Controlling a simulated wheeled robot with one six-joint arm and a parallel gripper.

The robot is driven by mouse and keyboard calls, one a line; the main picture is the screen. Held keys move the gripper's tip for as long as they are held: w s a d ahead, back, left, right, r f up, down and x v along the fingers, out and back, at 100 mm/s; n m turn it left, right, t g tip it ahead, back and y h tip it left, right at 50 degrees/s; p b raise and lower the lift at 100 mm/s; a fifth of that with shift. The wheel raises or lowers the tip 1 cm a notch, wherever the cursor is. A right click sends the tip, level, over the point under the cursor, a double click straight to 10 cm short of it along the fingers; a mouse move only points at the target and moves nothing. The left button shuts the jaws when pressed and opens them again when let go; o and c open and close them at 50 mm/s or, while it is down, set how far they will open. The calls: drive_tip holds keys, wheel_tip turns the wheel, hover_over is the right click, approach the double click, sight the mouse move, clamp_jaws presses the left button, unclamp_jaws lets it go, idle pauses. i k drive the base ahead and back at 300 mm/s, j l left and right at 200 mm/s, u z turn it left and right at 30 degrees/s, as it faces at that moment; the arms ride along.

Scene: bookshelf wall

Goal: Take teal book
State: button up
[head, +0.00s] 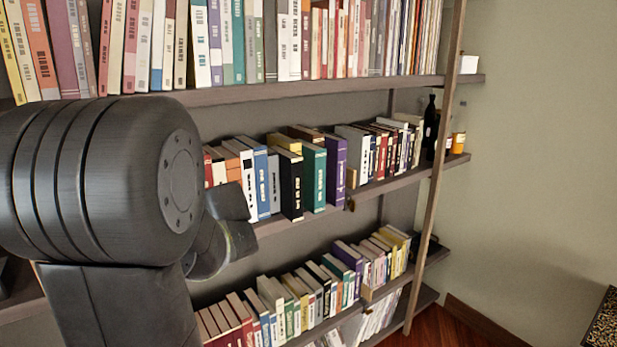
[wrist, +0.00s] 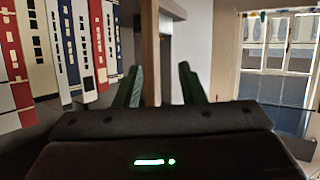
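The teal book (head: 314,178) stands upright on the middle shelf in the head view. It is between a black book (head: 291,184) on its left and a purple book (head: 336,172) on its right. It sticks out towards the front of the shelf. My gripper (wrist: 160,84) shows in the wrist view with its two dark green fingers apart and nothing held between them. I do not make out the teal book in the wrist view.
Books pack the upper shelf (head: 330,86) and the lower shelf. A slanted wooden post (head: 440,150) crosses the right end of the shelves. A dark bottle (head: 430,127) stands near it. In the wrist view, red, white and blue books (wrist: 70,45) are at left and a window (wrist: 278,60) at right.

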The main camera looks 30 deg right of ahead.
sight(314, 156)
drive_tip(key=z, duration=1.6)
drive_tip(key=i+j+z, duration=0.3)
drive_tip(key=i+j, duration=0.2)
drive_tip(key=i+j+z, duration=0.3)
drive_tip(key=j, duration=0.3)
drive_tip(key=i, duration=0.1)
